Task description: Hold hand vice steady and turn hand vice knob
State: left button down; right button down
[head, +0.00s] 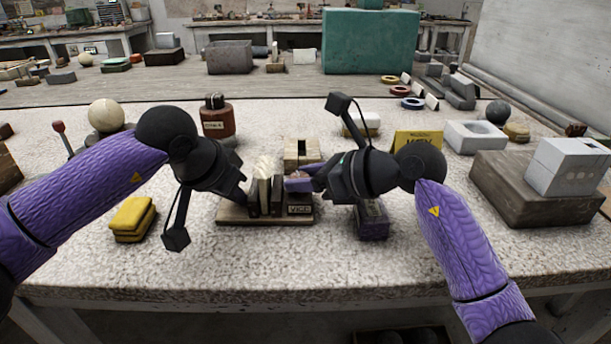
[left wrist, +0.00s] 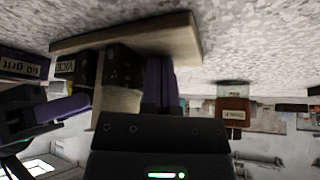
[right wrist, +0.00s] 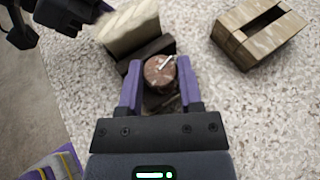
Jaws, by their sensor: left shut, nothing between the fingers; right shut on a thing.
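The hand vice (head: 276,201) stands on a wooden base board (head: 232,215) with a VICE label, a pale block between its dark jaws. Its round brown knob (right wrist: 160,73), with a light bar on its face, shows in the right wrist view. My right gripper (right wrist: 158,90) is shut on the knob, one purple finger on each side. My left gripper (head: 244,198) is shut and empty at the vice's left end. Its purple fingers (left wrist: 160,85) lie together beside a dark jaw (left wrist: 124,66) in the left wrist view; whether they touch it I cannot tell.
A slotted wooden block (head: 302,152) stands behind the vice. A dark labelled block (head: 371,221) sits below my right gripper. Yellow sponges (head: 133,217) lie at left, a brown jar (head: 216,120) behind. The table front is clear.

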jog(key=m+t+h, duration=0.1)
jog(key=m, duration=0.1)
jog(key=m+t+h, duration=0.2)
jog(key=shift+s+a+f, duration=0.15)
jog(key=shift+s, duration=0.05)
jog(key=shift+a+m+t+h, duration=0.1)
jog(key=shift+m+t+h, duration=1.1)
jog(key=shift+m+h, duration=0.3)
jog(key=shift+c, duration=1.2)
grip_release()
jog(key=v, duration=1.2)
jog(key=shift+s, duration=0.25)
